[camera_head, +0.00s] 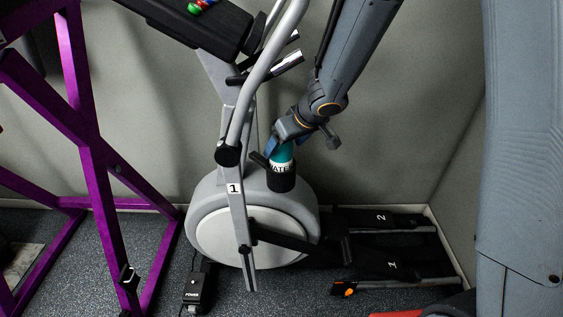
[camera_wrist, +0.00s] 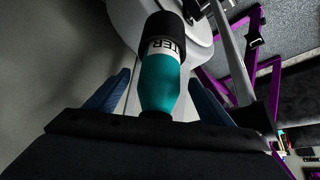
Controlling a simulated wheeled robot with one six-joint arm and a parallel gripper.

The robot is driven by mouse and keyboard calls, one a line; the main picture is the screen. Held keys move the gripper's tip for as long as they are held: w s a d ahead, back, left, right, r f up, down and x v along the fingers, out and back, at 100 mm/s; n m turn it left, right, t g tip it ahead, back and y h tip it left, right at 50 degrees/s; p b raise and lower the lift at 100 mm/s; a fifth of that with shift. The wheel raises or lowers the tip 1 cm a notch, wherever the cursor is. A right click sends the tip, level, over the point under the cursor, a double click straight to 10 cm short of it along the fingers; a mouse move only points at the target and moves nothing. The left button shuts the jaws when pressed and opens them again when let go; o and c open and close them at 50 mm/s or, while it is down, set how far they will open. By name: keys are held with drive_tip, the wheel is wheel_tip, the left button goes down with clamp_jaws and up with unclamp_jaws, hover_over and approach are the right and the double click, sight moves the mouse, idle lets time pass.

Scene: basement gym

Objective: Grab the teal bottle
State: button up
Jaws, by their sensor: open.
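My gripper (camera_wrist: 152,95) is open around the upper part of the bottle. In the head view my gripper (camera_head: 279,147) reaches down to the bottle from the upper right, and the far finger is partly hidden.
The machine's grey upright (camera_head: 238,190) and curved handlebar rise just left of the bottle. A purple frame (camera_head: 100,185) stands further left. Pedals (camera_head: 380,219) lie low at the right. The grey wall (camera_head: 400,130) is behind.

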drive_tip(key=b+x, duration=0.2)
drive_tip(key=x, duration=0.2)
drive_tip(key=shift+w+a, duration=0.1)
drive_tip(key=shift+w, duration=0.05)
drive_tip(key=shift+r, duration=0.1)
drive_tip(key=c, duration=1.2)
